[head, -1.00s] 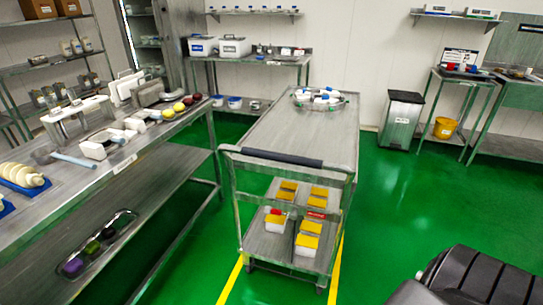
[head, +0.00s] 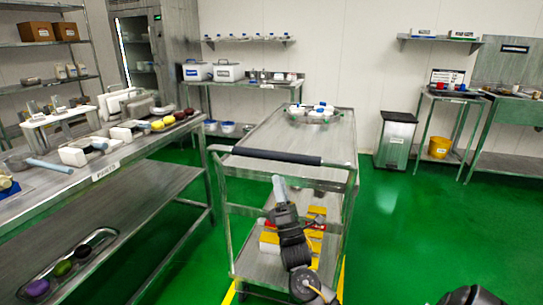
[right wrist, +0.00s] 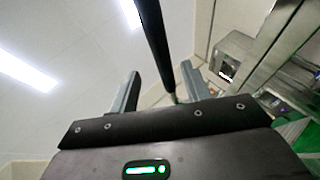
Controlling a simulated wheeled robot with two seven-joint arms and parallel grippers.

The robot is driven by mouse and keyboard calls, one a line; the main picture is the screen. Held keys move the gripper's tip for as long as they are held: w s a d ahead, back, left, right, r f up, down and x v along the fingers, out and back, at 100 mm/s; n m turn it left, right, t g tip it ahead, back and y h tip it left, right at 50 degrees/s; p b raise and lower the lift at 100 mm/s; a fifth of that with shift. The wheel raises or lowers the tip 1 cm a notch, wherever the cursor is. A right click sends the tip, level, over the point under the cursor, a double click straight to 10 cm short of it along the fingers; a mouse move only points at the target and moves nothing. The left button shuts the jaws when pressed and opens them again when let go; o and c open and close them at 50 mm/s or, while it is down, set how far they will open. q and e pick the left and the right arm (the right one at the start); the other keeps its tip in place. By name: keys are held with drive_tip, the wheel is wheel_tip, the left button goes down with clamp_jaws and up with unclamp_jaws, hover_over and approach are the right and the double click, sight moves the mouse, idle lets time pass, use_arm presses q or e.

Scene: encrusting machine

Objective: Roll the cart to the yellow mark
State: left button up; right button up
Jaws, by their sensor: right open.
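The steel cart (head: 300,140) stands on the green floor with its black push handle (head: 265,156) toward me. Yellow floor lines (head: 229,296) show at the left and right of its base. My right gripper (head: 279,184) is at the handle's near side, just below the bar in the head view. In the right wrist view, its two fingers (right wrist: 160,90) are apart and the black bar (right wrist: 157,40) appears between them. Whether they touch the bar cannot be told. My right arm hides part of the cart's lower shelves. My left gripper is not in view.
A long steel table (head: 120,165) with tools and parts stands close on the left. A side table (head: 250,84) stands behind the cart. The floor at right is open.

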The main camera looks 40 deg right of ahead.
drive_tip(key=p+x, duration=0.1)
drive_tip(key=x, duration=0.9)
drive_tip(key=shift+w+r, duration=0.1)
drive_tip(key=shift+w, duration=0.15)
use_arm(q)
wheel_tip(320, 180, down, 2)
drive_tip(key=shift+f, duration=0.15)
use_arm(e)
drive_tip(key=shift+w, duration=0.1)
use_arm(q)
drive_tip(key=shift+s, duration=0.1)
use_arm(e)
drive_tip(key=shift+y, duration=0.3)
clamp_jaws()
